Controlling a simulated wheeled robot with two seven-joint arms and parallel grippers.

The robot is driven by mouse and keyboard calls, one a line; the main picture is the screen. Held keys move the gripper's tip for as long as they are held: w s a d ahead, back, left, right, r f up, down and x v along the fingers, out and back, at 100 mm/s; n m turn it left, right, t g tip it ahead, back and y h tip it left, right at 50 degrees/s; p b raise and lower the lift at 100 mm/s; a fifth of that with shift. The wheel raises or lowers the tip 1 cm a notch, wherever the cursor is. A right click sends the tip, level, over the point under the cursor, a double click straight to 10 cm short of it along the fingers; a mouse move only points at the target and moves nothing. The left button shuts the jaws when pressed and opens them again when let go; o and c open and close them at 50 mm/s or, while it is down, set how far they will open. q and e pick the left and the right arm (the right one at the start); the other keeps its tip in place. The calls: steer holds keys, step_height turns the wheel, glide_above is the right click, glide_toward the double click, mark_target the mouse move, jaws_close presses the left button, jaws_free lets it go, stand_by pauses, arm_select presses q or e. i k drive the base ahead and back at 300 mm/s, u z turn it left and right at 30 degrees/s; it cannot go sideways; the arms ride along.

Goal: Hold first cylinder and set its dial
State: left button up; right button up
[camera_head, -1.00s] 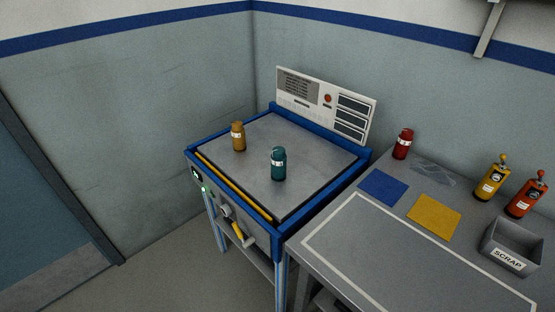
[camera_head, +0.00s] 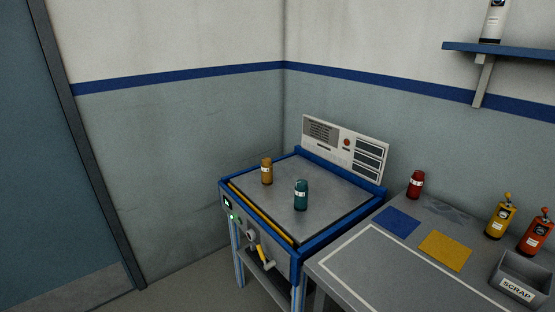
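An amber cylinder (camera_head: 267,171) with a white band stands upright on the grey top of the blue-framed machine. A teal cylinder (camera_head: 301,195) with a white band stands upright on the same top, nearer and to the right. A red cylinder (camera_head: 415,185) with a white band stands on the grey bench at right. Neither gripper is in view.
The bench holds a blue mat (camera_head: 388,221), a yellow mat (camera_head: 446,250), a yellow bottle (camera_head: 500,218), an orange bottle (camera_head: 537,235) and a grey scrap bin (camera_head: 518,290). A control panel (camera_head: 345,147) stands behind the machine. A wall shelf (camera_head: 505,49) is at upper right. A door is at left.

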mark_target(301, 185)
steer(key=u, duration=1.05)
steer(key=i, duration=1.5)
